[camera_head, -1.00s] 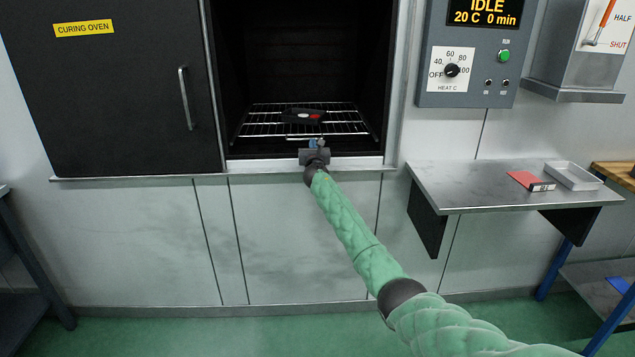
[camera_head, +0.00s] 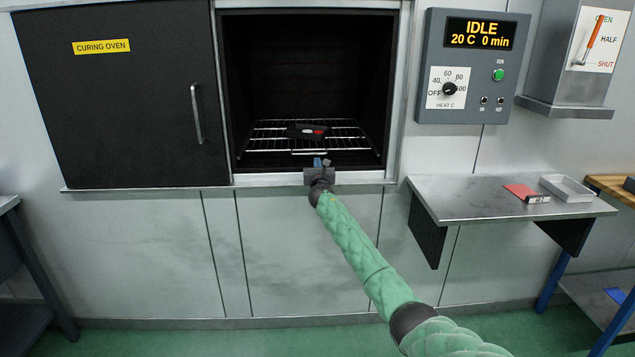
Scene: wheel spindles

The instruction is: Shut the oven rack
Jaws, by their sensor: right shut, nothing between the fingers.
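The oven rack (camera_head: 270,139) is a wire shelf inside the open, dark oven chamber, behind the front sill. A small dark object with a red patch (camera_head: 307,131) lies on it. The rack's front handle bar (camera_head: 309,152) sits just inside the opening. My right gripper (camera_head: 322,163) is at the sill in front of the handle, its fingers pointing into the oven. It is shut and empty. A small gap seems to show between fingertips and handle; contact is hard to tell. My left gripper is not in view.
The black curing oven door (camera_head: 120,100) stands to the left, clear of the opening. A control box (camera_head: 473,65) reads IDLE, 20 C, 0 min. A steel shelf (camera_head: 460,200) at right holds a red card (camera_head: 520,191) and a grey tray (camera_head: 567,187). A lever box (camera_head: 590,55) hangs above it.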

